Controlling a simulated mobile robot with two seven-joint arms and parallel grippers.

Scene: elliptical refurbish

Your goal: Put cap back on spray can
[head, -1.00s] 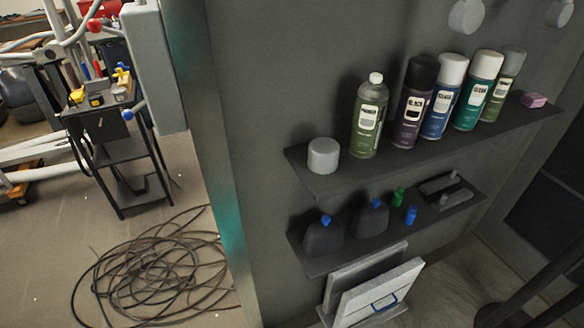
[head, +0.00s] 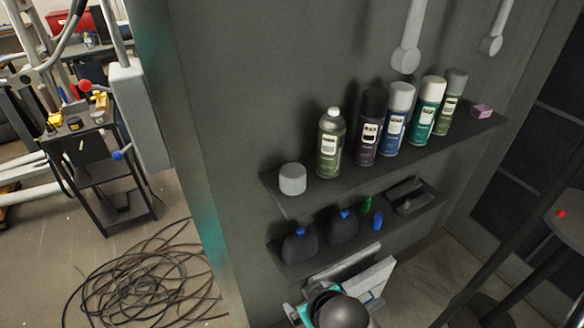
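A grey cylindrical cap (head: 292,179) stands on the left end of the upper shelf (head: 400,160). To its right, apart from it, stands an upright green spray can (head: 330,143) with a pale label and its small whitish nozzle exposed. The other cans in the row wear caps: one purple with a black cap (head: 367,128), one blue with a white cap (head: 396,119), one teal with a white cap (head: 427,110) and one green with a grey cap (head: 450,102). A rounded grey and teal part of my arm shows at the bottom edge.
A pink block (head: 482,111) lies at the upper shelf's right end. The lower shelf (head: 310,257) holds dark jugs (head: 300,247), small bottles and a tray. Grey rods hang on the wall above. Coiled cable (head: 145,280) lies on the floor at left. A round stool (head: 565,215) is at right.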

